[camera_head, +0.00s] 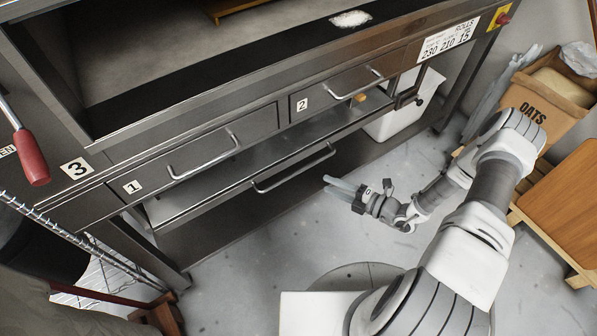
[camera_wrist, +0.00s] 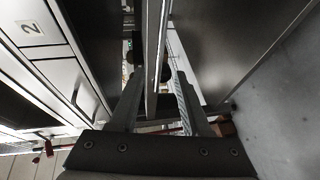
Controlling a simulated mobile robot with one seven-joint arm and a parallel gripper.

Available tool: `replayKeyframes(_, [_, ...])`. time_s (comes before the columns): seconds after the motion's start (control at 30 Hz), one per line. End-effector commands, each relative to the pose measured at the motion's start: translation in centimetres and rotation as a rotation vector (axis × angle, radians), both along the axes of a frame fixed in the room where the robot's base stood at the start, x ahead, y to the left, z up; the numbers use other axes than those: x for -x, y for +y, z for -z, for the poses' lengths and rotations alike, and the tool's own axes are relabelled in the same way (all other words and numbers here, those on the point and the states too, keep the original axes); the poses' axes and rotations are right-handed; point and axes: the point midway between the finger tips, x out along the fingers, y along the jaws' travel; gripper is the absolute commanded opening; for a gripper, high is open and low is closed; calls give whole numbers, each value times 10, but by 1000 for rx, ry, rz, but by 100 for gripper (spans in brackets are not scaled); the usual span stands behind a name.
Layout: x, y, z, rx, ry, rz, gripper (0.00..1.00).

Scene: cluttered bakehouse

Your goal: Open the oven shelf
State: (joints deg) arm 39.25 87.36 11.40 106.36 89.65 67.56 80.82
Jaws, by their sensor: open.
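The oven shelf (camera_head: 270,150) is a flat metal sheet below the numbered drawers. Its top surface shows, and a long bar handle (camera_head: 293,170) runs along its front edge. My gripper (camera_head: 333,185) is open and empty, just in front of the handle's right end. In the wrist view a thin metal bar (camera_wrist: 155,50), which looks like the handle, runs between the two fingers of my gripper (camera_wrist: 158,88). The fingers stand apart on either side of its line. I cannot tell how deep the bar sits between them or whether they touch it.
Drawer 1 (camera_head: 205,158) and drawer 2 (camera_head: 340,92) are shut above the shelf. A white bin (camera_head: 404,115) stands under the oven's right end. An oats sack (camera_head: 535,117) and a wooden board (camera_head: 568,205) are at the right. The floor (camera_head: 235,255) in front is clear.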

Motion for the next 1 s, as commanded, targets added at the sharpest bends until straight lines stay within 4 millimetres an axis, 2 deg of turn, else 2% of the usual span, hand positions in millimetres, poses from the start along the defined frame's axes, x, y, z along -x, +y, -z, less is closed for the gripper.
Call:
replayKeyframes(0.03, [-5, 11, 3, -2, -1, -5, 47])
replayKeyframes(0.3, [-37, 60, 14, 0, 0, -5, 47])
replayKeyframes(0.5, [-55, 87, 20, 0, -1, -4, 47])
replayKeyframes(0.7, [-64, 100, 22, 1, 0, -3, 47])
replayKeyframes(1.0, [-66, 102, 22, 0, -1, -2, 47])
